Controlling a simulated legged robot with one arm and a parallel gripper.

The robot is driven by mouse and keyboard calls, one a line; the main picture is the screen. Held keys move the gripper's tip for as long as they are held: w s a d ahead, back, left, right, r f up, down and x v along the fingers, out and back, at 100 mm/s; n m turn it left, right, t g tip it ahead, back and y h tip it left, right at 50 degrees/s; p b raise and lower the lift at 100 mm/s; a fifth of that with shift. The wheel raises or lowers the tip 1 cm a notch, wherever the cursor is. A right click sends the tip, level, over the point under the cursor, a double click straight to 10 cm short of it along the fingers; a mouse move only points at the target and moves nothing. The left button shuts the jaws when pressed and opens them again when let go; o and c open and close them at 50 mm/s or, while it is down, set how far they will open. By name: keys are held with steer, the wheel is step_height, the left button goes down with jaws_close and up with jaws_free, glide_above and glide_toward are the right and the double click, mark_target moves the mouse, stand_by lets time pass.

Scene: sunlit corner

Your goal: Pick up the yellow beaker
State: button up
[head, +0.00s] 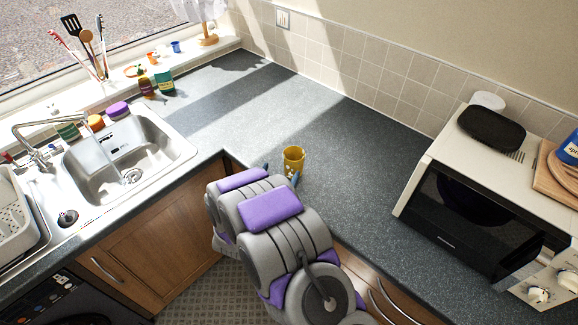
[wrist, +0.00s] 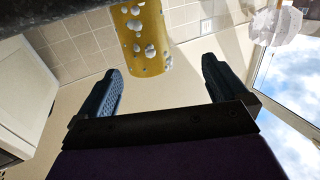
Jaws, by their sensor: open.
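The yellow beaker (head: 293,160) stands on the dark grey countertop near its front edge, close to the inner corner. In the wrist view the yellow beaker (wrist: 144,38) shows pale round spots and is cut off by the top edge of the picture. My gripper (wrist: 160,80) is open, with its two blue fingers apart and nothing between them. The beaker appears beyond the fingertips, roughly centred between them. In the head view my arm hides most of my gripper (head: 281,174); the blue fingertips show at either side of the beaker's lower part.
A white microwave (head: 470,190) with a black dish (head: 491,129) on top stands to the right. The sink (head: 130,165) is at the left. The countertop (head: 310,110) behind the beaker is clear up to the tiled wall.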

mark_target(290, 164)
steer(key=shift+w+d+r, duration=0.1)
steer(key=shift+w+d, duration=0.3)
steer(key=shift+w, duration=0.05)
steer(key=d, duration=0.1)
steer(key=w, duration=0.1)
steer(key=d, duration=0.1)
steer(key=shift+w+d+r, duration=0.25)
steer(key=shift+d+r, duration=0.05)
steer(key=shift+d, duration=0.05)
steer(key=x, duration=0.2)
steer(key=b+x, duration=0.1)
steer(key=shift+a, duration=0.3)
steer(key=shift+w+a, duration=0.4)
steer(key=shift+a, duration=0.05)
steer(key=shift+d+r, duration=0.1)
steer(key=shift+d, duration=0.65)
steer(key=c, duration=0.4)
steer(key=shift+a, duration=0.6)
steer(key=c, duration=0.6)
steer(key=shift+d, duration=0.1)
steer(key=shift+c, duration=0.2)
steer(key=shift+d, duration=0.1)
